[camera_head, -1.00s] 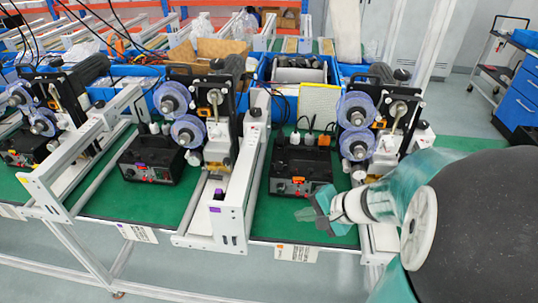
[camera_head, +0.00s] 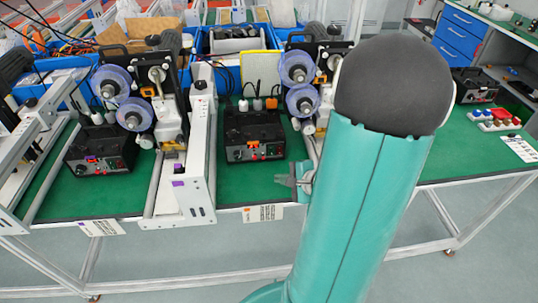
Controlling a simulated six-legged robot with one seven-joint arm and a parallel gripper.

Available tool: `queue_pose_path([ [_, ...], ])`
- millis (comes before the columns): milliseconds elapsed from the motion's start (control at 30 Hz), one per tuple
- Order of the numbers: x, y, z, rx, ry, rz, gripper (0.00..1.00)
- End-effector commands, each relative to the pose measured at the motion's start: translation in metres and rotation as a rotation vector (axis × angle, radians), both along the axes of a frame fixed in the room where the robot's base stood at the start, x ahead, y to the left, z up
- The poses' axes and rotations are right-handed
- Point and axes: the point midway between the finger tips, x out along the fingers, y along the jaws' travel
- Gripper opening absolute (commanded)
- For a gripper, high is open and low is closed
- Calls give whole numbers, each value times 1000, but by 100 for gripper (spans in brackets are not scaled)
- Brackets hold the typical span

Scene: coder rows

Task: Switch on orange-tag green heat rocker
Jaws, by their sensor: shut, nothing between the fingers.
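A black control box (camera_head: 252,124) with an orange tag stands on the green bench mat, left of my arm. Small red-orange marks and knobs show along its front face, but the green heat rocker is too small to make out. My gripper (camera_head: 280,181) is shut and empty. In the picture it appears below and right of the box's front face, near the mat's front edge, and apart from the box. My teal arm hides part of the gripper's wrist and the bench to its right.
A similar black box (camera_head: 100,148) with a purple tag stands farther left. A white rail frame (camera_head: 200,150) stands between the two boxes. A coder machine with blue reels (camera_head: 300,85) rises just right of the orange-tag box. Another bench with coloured buttons (camera_head: 497,118) is at right.

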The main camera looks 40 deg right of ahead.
Motion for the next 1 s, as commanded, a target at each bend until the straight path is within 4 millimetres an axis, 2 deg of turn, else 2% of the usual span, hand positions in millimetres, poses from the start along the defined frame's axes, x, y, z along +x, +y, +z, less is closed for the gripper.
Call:
queue_pose_path([
  [267,12,-5,-2,1,-1,4,0],
  [800,68,-38,-12,0,-1,9,0],
  [1000,74,-43,-13,0,-1,7,0],
])
